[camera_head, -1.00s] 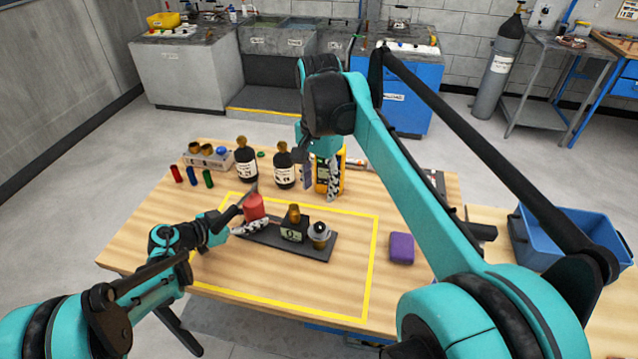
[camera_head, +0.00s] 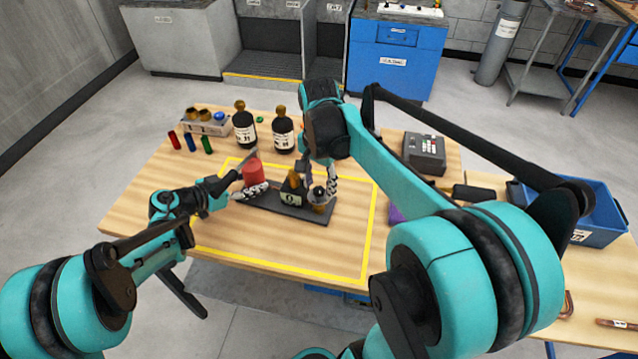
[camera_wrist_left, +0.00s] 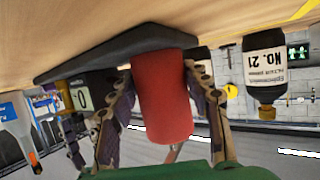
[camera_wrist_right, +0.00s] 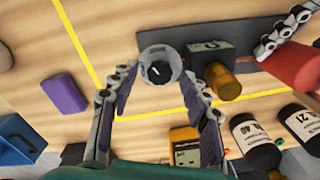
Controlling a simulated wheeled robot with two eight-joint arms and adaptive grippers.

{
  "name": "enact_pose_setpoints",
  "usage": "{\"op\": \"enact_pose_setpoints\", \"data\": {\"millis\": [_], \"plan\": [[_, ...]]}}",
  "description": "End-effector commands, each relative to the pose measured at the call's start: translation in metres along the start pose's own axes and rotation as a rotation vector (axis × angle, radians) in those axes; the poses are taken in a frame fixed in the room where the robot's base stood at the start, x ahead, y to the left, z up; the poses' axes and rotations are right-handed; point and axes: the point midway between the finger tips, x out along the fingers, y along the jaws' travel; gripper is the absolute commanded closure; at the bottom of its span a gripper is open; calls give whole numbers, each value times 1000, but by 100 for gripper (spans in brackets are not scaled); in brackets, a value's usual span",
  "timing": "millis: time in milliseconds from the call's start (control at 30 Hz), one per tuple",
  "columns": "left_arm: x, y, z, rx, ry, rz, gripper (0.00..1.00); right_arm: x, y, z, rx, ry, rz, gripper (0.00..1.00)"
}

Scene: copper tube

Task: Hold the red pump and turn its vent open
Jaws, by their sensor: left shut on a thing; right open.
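The red pump (camera_head: 253,173) is a red cylinder at the left end of a dark base plate (camera_head: 270,203). My left gripper (camera_wrist_left: 160,90) is shut on it, one finger on each side in the left wrist view. A small dark box with a display (camera_head: 291,197) and a brass part stands mid-plate. At the plate's right end is a round silver knob with a black centre (camera_wrist_right: 160,68), seemingly the vent; it also shows in the head view (camera_head: 319,200). My right gripper (camera_wrist_right: 160,85) is open, its fingertips on either side of the knob; contact cannot be told.
Two dark bottles (camera_head: 244,130) (camera_head: 283,136) stand behind the plate. A purple block (camera_wrist_right: 65,94) lies to the right of it. A yellow meter (camera_wrist_right: 186,147) shows in the right wrist view. A blue bin (camera_head: 590,235) is at far right. The front of the table is clear.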

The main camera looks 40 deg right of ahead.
Motion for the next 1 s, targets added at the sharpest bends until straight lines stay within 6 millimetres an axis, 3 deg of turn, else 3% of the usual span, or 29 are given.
{"op": "enact_pose_setpoints", "data": {"millis": [267,467,767,1000], "plan": [[0,0,0,0,1,0,100,2,0,0,0,0,0,53],[0,0,0,0,1,0,100,2,0,0,0,0,0,100],[0,0,0,0,1,0,100,2,0,0,-19,0,0,100],[0,0,0,0,1,0,100,2,0,0,-131,-1,0,100]]}}
